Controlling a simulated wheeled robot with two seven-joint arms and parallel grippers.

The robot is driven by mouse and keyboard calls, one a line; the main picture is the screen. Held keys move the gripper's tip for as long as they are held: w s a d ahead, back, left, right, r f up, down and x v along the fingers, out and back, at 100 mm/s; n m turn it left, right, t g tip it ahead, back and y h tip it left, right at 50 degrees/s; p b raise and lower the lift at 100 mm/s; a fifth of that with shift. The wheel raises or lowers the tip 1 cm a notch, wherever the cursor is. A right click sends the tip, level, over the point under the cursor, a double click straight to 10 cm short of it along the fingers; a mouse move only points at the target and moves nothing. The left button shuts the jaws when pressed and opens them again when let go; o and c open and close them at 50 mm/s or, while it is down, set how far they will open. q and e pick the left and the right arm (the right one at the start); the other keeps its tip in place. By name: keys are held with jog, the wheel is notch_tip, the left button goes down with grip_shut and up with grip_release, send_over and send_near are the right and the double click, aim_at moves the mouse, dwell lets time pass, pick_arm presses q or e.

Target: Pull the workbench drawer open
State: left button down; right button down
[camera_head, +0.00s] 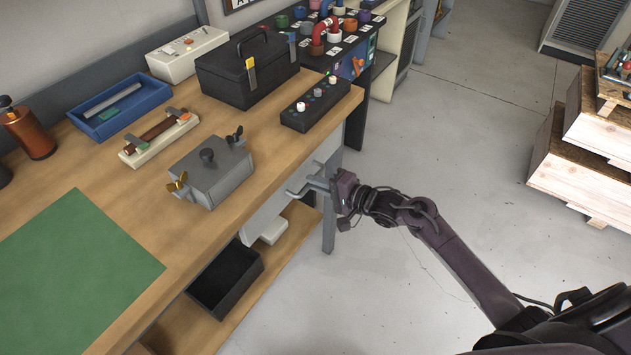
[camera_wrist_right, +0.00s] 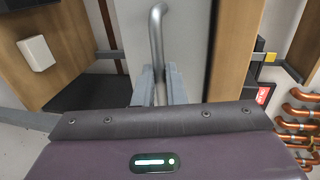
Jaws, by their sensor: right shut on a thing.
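The workbench (camera_head: 222,229) runs along the left of the head view. Its grey drawer (camera_head: 266,216) is under the top, at the front edge; how far it stands out is hard to tell. My right gripper (camera_head: 305,187) comes in from the right at the drawer front. In the right wrist view its two grey fingers (camera_wrist_right: 162,86) are shut on the drawer's metal bar handle (camera_wrist_right: 156,38), in front of the grey drawer face (camera_wrist_right: 190,40). My left gripper is not in view.
A black open bin (camera_head: 226,279) and a white box (camera_head: 266,233) sit on the lower shelf. A grey box (camera_head: 210,172), a black toolbox (camera_head: 247,70) and a green mat (camera_head: 80,256) are on the bench. The floor (camera_head: 455,130) right of the bench is clear up to wooden crates (camera_head: 585,143).

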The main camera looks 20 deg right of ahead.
jog(key=f+p+v, duration=0.2)
jog(key=p+v, duration=0.4)
jog(key=v, duration=0.6)
jog(key=s+f+p+v, duration=0.1)
jog(key=f+p+v, duration=0.2)
jog(key=v, duration=0.9)
jog(key=shift+d+p, duration=0.3)
jog(key=shift+p, duration=1.15)
jog(key=c, duration=1.5)
grip_release()
jog(key=b+v, duration=0.1)
jog(key=v, duration=0.6)
jog(key=shift+s+d, duration=0.25)
jog(key=shift+s, duration=0.05)
